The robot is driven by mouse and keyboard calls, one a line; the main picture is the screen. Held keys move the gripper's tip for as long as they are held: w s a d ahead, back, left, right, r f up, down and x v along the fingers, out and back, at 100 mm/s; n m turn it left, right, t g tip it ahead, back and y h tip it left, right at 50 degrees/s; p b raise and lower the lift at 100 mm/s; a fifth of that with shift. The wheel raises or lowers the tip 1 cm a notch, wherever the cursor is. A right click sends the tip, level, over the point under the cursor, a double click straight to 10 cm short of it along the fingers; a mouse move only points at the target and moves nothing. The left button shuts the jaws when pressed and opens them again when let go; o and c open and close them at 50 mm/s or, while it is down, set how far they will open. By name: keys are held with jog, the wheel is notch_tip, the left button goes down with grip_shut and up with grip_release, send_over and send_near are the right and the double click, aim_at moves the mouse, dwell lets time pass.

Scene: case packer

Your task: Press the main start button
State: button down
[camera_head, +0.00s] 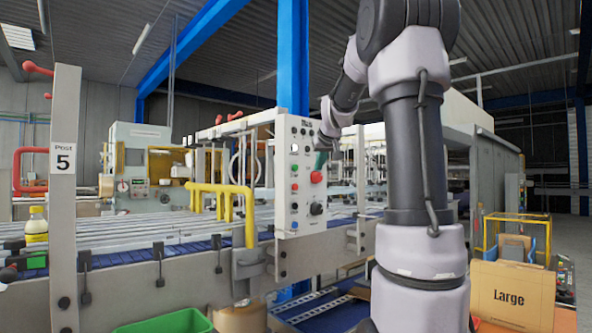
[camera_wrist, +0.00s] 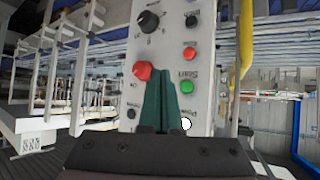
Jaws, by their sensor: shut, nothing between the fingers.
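A light grey control panel (camera_head: 304,222) stands upright at the middle of the head view. The wrist view shows the panel (camera_wrist: 208,30) upside down. A green button (camera_wrist: 187,87) has a label reading "Start" upside down beside it; it also shows in the head view (camera_head: 294,168). My gripper (camera_head: 321,158) is in front of the panel, just above the red mushroom button (camera_head: 316,177). In the wrist view my gripper's green fingers (camera_wrist: 158,76) are shut together and empty, between the red mushroom button (camera_wrist: 143,70) and the green button. I cannot tell their distance from the panel.
The panel also has a red button (camera_wrist: 190,54), a black knob (camera_wrist: 149,21) and a white button (camera_wrist: 186,123). A yellow rail (camera_head: 222,190) and the conveyor (camera_head: 130,232) lie left of it. A "Large" box (camera_head: 511,294) stands at the lower right.

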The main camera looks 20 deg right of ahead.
aim_at(295, 168)
jog(key=shift+w+a, duration=0.45)
jog(key=shift+w, duration=0.8)
jog(key=shift+w+a, duration=0.4)
jog(key=shift+w, duration=0.8)
jog(key=shift+w+a, duration=0.45)
jog(key=shift+w, duration=0.8)
jog(key=shift+w, duration=0.15)
jog(key=shift+w+a, duration=0.2)
jog(key=shift+w, duration=0.05)
